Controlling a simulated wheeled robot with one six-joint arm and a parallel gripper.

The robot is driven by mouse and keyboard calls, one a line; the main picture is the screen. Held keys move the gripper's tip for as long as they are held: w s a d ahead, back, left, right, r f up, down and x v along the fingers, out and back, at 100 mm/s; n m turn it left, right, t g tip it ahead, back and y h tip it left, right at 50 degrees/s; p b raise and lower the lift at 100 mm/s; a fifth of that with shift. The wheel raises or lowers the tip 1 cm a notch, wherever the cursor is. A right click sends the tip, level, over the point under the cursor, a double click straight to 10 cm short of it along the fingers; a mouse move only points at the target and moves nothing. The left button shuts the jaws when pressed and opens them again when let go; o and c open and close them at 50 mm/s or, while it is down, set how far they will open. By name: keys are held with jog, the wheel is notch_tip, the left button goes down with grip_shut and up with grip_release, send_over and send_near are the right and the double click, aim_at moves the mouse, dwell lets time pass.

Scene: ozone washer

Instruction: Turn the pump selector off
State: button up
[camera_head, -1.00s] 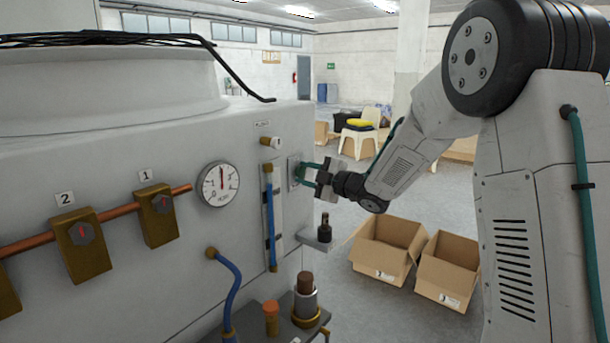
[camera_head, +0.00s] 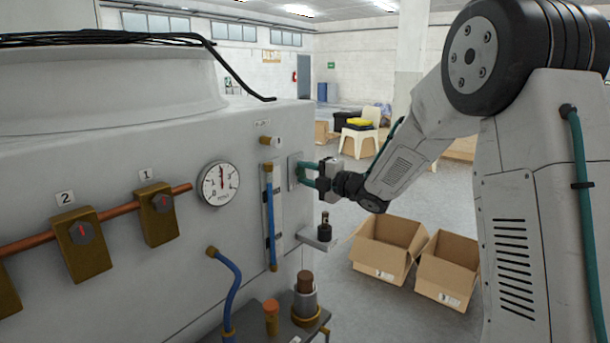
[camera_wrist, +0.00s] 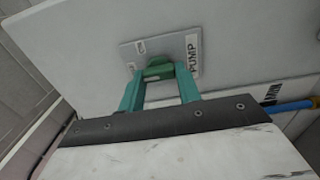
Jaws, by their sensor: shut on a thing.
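The pump selector is a green knob (camera_wrist: 158,69) on a light plate (camera_wrist: 192,42) marked PUMP in the wrist view. The plate also shows in the head view (camera_head: 292,166) on the right part of the machine's front. My gripper (camera_wrist: 159,80) has teal fingers, one on each side of the knob, and is shut on it. In the head view my gripper (camera_head: 303,172) reaches the plate from the right, and its fingers hide the knob. Smaller labels sit on the plate's left side in the wrist view, too small to read.
A pressure gauge (camera_head: 219,184), a blue tube (camera_head: 270,222) and two numbered valves (camera_head: 158,213) are on the machine's front left of the plate. A small bracket with a dark fitting (camera_head: 324,228) sticks out below my gripper. Open cardboard boxes (camera_head: 385,250) stand on the floor at right.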

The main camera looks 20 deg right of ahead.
jog(key=shift+s+f, duration=0.1)
jog(key=shift+f, duration=0.1)
jog(key=o, duration=1)
jog(key=shift+r, duration=0.1)
jog(key=shift+c, duration=0.2)
jog(key=shift+s+d, duration=0.2)
jog(key=shift+d, duration=0.05)
jog(key=v, duration=0.7)
